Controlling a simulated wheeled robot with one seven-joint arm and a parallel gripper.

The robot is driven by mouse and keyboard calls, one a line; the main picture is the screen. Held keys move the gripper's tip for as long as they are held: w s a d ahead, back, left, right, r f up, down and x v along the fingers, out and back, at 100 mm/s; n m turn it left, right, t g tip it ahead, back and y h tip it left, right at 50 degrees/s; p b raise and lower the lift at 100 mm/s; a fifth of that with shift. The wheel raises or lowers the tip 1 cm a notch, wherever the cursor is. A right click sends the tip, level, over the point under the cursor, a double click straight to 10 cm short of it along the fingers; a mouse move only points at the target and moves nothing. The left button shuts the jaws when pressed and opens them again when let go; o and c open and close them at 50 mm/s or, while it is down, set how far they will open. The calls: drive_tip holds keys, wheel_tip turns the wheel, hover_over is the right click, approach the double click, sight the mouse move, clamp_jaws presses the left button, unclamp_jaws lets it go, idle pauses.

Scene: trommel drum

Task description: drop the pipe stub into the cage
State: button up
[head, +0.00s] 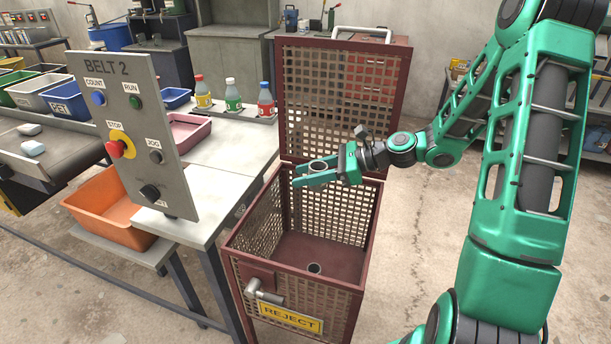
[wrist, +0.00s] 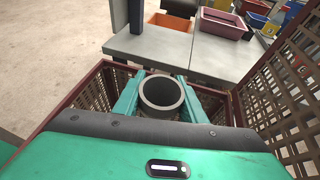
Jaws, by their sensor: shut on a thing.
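The pipe stub (head: 318,166) is a short grey open tube. My gripper (head: 320,172) is shut on it and holds it upright above the cage opening. In the wrist view the stub (wrist: 161,95) sits between the two green fingers, its round mouth facing the camera. The cage (head: 345,284) is a maroon mesh box with a yellow REJECT label, and its mesh lid (head: 345,95) stands open at the back. A small dark ring-shaped piece (head: 314,268) lies on the cage floor.
A grey bench (head: 222,165) with a BELT 2 control panel (head: 130,125) stands left of the cage. Three bottles (head: 233,95) and a pink tray (head: 187,132) are on it. An orange bin (head: 110,208) sits lower left. The floor right of the cage is clear.

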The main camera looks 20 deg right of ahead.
drive_tip(key=shift+n+g, duration=0.4)
drive_tip(key=shift+s+a+f, duration=0.1)
drive_tip(key=shift+s+f, duration=0.05)
drive_tip(key=shift+f, duration=0.75)
drive_tip(key=shift+s+d+f, duration=0.1)
drive_tip(key=shift+s+f, duration=0.1)
drive_tip(key=shift+f, duration=0.75)
drive_tip(key=shift+s+a+f, duration=0.1)
drive_tip(key=shift+s+f, duration=0.05)
drive_tip(key=shift+f, duration=0.75)
drive_tip(key=o, duration=1.1)
drive_tip(key=shift+o, duration=0.2)
drive_tip(key=v, duration=1)
drive_tip(key=shift+d, duration=0.35)
